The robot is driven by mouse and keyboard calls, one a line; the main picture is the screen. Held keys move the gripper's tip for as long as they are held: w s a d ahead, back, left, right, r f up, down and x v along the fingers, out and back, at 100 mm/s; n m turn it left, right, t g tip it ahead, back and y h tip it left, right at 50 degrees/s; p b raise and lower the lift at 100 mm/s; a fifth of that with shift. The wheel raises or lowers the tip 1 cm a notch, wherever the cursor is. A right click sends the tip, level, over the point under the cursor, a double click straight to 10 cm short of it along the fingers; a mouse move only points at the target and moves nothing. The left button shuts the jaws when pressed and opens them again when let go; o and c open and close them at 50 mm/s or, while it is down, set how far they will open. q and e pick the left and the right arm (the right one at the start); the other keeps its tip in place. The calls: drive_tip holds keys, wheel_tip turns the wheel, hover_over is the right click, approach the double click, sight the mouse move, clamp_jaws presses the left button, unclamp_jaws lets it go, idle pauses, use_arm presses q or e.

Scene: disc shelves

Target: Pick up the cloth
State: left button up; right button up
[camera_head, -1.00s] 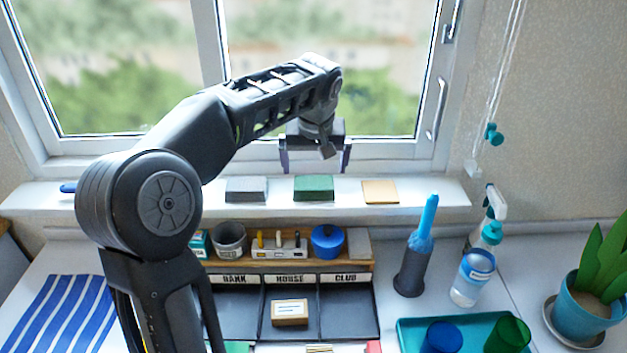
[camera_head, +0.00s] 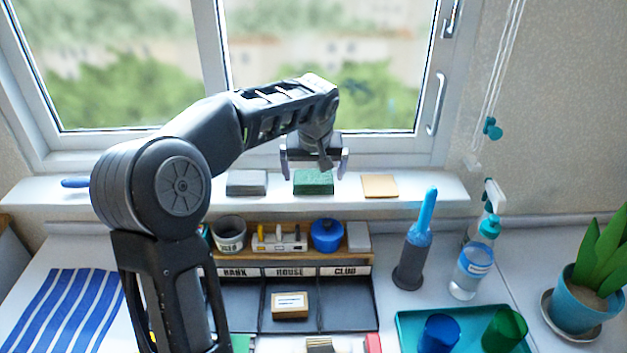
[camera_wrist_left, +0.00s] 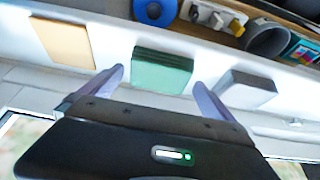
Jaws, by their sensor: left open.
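A green folded block (camera_head: 313,188), which may be the cloth, lies on the windowsill between a grey block (camera_head: 246,186) and a flat tan square (camera_head: 380,186). My left gripper (camera_head: 314,174) is open and empty just above and behind the green block. In the left wrist view the green block (camera_wrist_left: 161,72) shows beyond and between the two fingertips (camera_wrist_left: 158,80), with no visible contact. The grey block (camera_wrist_left: 246,90) is on the right there and the tan square (camera_wrist_left: 62,42) on the left. A blue and white striped cloth (camera_head: 62,312) lies flat on the counter at left. My right gripper is not in view.
The window (camera_head: 330,60) stands right behind the sill (camera_head: 435,188). Below the sill is a wooden organiser with a grey cup (camera_head: 229,233) and a blue pot (camera_head: 326,235). A brush in a holder (camera_head: 413,255), a bottle (camera_head: 473,270) and a teal tray (camera_head: 405,332) stand at right.

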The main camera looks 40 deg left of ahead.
use_arm(q)
drive_tip(key=x, duration=0.2)
drive_tip(key=shift+w+a+f, duration=0.1)
drive_tip(key=shift+w+f, duration=0.05)
drive_tip(key=shift+f, duration=0.15)
drive_tip(key=shift+c, duration=0.2)
drive_tip(key=c, duration=1)
